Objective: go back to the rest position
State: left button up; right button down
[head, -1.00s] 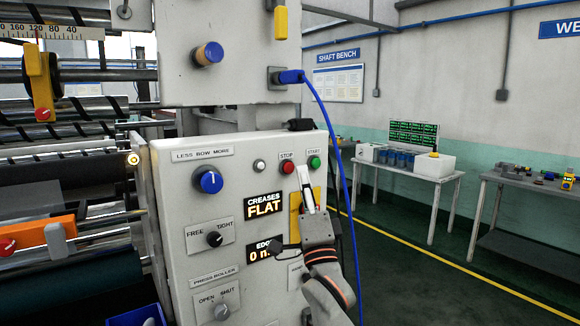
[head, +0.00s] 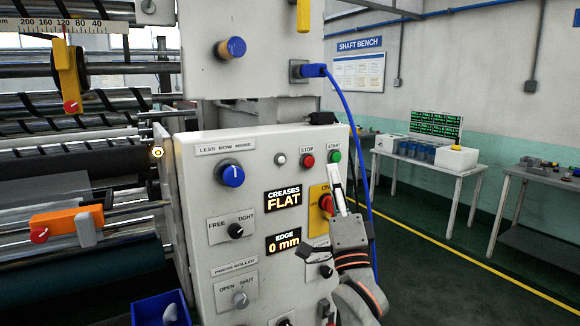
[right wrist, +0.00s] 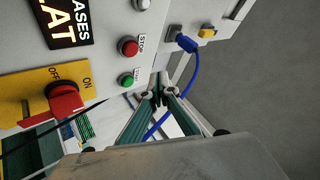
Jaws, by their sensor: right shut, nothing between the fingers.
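My right gripper (head: 336,178) is in front of the right side of the control panel (head: 200,240), just below the green START button (head: 334,156). Its fingers are together with nothing between them. In the right wrist view the closed fingertips (right wrist: 158,92) show to the right of the START button (right wrist: 127,80), and I see no contact with it. A red switch knob on a yellow plate (right wrist: 20,92) lies to the left there; in the head view the gripper partly covers it. My left gripper is in neither view.
The panel displays read CREASES FLAT and EDGE 0 mm. A blue cable (head: 350,130) hangs close behind the right gripper. Rollers (head: 70,155) fill the left side. A blue bin (head: 160,308) is at the bottom. A white bench (head: 450,172) and open floor lie to the right.

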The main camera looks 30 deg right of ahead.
jog(key=shift+y, duration=0.3)
jog(key=s+a+f+n+g+y, duration=0.1)
jog(key=a+f+n+g+y, duration=0.3)
jog(key=f, duration=0.8)
jog(key=a+f+n+g+y, duration=0.15)
jog(key=f+n, duration=0.45)
jog(key=f, duration=0.6)
jog(key=s+a+f+n+g+y, duration=0.1)
jog(key=a+f+n+g+y, duration=0.2)
jog(key=f, duration=0.9)
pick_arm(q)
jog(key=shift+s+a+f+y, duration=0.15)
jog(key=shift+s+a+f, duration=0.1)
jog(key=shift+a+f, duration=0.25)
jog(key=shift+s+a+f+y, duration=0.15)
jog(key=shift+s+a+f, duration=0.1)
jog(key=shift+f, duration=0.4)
pick_arm(e)
jog(key=s+a+f+n+g, duration=0.2)
jog(key=s+f+n, duration=0.1)
jog(key=s+f, duration=0.4)
jog(key=s+a+f+n+g+y, duration=0.1)
jog(key=s+a+f+n, duration=0.1)
jog(key=s+f+n, duration=0.2)
jog(key=s+a+f+n+g, duration=0.2)
jog(key=s+a+f+n, duration=0.1)
jog(key=s+f, duration=0.7)
notch_tip(320, 180, down, 5)
jog(key=shift+r+g+y, duration=0.2)
jog(key=shift+g+y, duration=0.15)
